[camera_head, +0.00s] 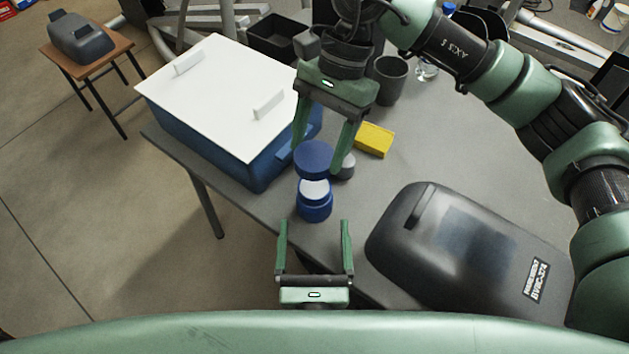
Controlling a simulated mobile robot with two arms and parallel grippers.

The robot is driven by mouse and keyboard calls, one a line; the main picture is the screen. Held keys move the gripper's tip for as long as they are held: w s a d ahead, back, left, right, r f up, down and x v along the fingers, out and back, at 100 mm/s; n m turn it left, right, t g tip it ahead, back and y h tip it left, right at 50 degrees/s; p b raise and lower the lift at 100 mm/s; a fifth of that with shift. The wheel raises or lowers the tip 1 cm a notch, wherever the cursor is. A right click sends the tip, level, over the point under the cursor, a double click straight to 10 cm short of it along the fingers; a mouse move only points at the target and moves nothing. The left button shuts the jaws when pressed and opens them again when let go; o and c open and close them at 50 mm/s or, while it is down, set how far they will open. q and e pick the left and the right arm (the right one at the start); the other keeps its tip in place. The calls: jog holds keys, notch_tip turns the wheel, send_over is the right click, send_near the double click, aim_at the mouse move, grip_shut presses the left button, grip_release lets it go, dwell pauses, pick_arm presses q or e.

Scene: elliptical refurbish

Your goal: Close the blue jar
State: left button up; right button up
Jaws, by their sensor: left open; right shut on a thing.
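The blue jar (314,208) stands upright near the table's front edge, with a white top surface showing. A round dark blue lid (313,157) is held by my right gripper (325,160), whose fingers come down from the back on both sides of it. In the picture the lid shows just above and behind the jar's top; its exact height over the jar is hard to tell. My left gripper (314,232) is open and empty, with its fingers pointing at the jar from the front edge.
A blue bin with a white lid (215,90) stands left of the jar. A yellow block (374,139) and a grey round object (345,166) lie right of the lid. A dark grey case (465,245) fills the front right. A dark cup (390,78) stands behind.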

pick_arm(q)
jog(key=shift+s+r, duration=0.1)
jog(key=shift+s, duration=0.3)
pick_arm(e)
jog(key=shift+s+r, duration=0.2)
jog(key=shift+s, duration=0.3)
pick_arm(q)
jog(key=w, duration=1.2)
jog(key=shift+w, duration=0.1)
pick_arm(e)
jog(key=shift+w+f, duration=0.1)
jog(key=shift+w, duration=0.1)
pick_arm(q)
grip_shut()
pick_arm(e)
send_over(314, 187)
jog(key=shift+w+d+f, duration=0.1)
jog(key=shift+w+f, duration=0.05)
jog(key=shift+f, duration=0.7)
jog(key=shift+w+d+f, duration=0.15)
jog(key=shift+f, duration=0.65)
jog(key=shift+w+d+f, duration=0.1)
jog(key=shift+w+f, duration=0.05)
jog(key=shift+f, duration=0.7)
jog(key=shift+f, duration=0.85)
jog(key=shift+f, duration=0.6)
